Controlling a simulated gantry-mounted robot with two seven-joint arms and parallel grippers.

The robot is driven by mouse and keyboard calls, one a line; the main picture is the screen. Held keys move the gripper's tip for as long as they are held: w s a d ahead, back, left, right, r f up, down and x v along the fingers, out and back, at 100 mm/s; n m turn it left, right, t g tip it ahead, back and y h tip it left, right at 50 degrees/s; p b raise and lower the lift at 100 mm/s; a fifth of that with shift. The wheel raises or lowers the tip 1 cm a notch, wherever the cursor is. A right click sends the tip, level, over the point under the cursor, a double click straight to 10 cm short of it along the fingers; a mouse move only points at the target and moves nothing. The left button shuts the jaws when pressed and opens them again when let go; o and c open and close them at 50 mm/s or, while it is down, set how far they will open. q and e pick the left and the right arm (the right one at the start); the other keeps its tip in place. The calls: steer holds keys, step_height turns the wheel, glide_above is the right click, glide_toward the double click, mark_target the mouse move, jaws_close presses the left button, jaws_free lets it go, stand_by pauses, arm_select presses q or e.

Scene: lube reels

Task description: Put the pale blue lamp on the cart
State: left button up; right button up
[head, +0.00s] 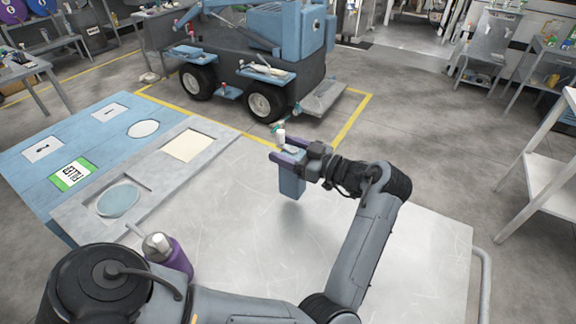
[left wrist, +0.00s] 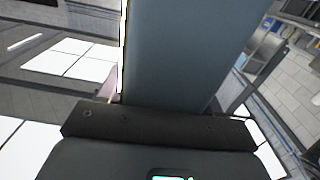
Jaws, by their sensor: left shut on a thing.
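My left gripper (head: 284,153) is shut on a pale blue, box-shaped thing (head: 292,183), which I take to be the pale blue lamp. It hangs upright below the fingers and appears to be held above the bare grey metal top of the cart (head: 330,245). A small white piece shows just above the fingers; I cannot tell if it belongs to the lamp. In the left wrist view the lamp's flat blue side (left wrist: 190,55) fills the middle, between the fingers. My right gripper is not in view.
A blue and grey board (head: 60,130) with marked panels lies to the left. A blue wheeled machine (head: 270,65) stands behind. The cart's middle and right are clear; a rail (head: 487,275) edges it.

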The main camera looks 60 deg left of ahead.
arm_select(q)
step_height(320, 180, down, 4)
steer(key=shift+f+b, duration=0.1)
steer(key=shift+b, duration=0.4)
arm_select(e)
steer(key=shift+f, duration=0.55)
arm_select(q)
steer(key=shift+w, duration=0.1)
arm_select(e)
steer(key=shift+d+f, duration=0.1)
arm_select(q)
steer(key=shift+f, duration=0.2)
steer(key=o, duration=1.5)
steer(key=shift+r, duration=0.1)
